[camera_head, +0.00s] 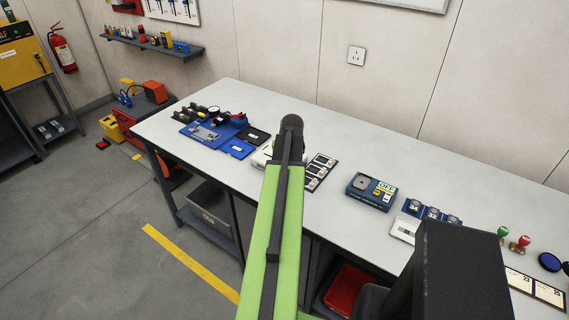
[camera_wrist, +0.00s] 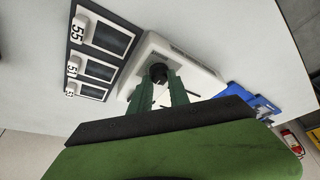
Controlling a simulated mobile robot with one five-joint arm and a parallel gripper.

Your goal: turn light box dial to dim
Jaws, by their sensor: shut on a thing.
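The light box is a white box with rounded corners (camera_wrist: 203,77) in the wrist view. My arm hides the gripper and dial in the head view.
A dark board with numbered panels (camera_wrist: 98,47) lies close to the left of the box in the wrist view. Blue items (camera_head: 237,148) lie beyond the box. A dark blue device (camera_head: 371,191) stands to the right, with bare bench (camera_head: 335,215) before it.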

